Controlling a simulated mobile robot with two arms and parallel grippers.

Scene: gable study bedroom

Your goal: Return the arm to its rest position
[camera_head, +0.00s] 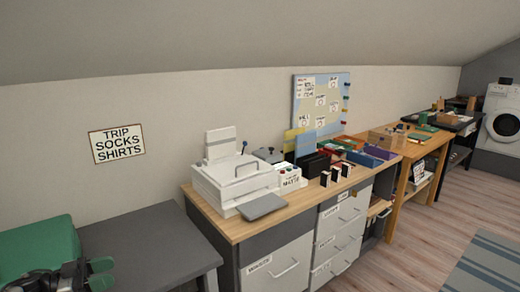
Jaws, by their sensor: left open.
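My left gripper (103,274) shows at the bottom left corner, dark with green-tinted fingertips. It is open, and I see nothing held between its fingers. It is in front of a large green box-like object (40,246) at the left edge. I cannot tell whether the gripper touches it. Most of my left arm is out of the picture. My right gripper is not in view.
A dark grey table (150,240) is right of the gripper, its visible top bare. Beyond stands a wooden-topped cabinet (245,228) with a white printer (235,180). A wooden table (425,148) and washing machine (502,118) are further right. Open floor (415,235) lies at lower right.

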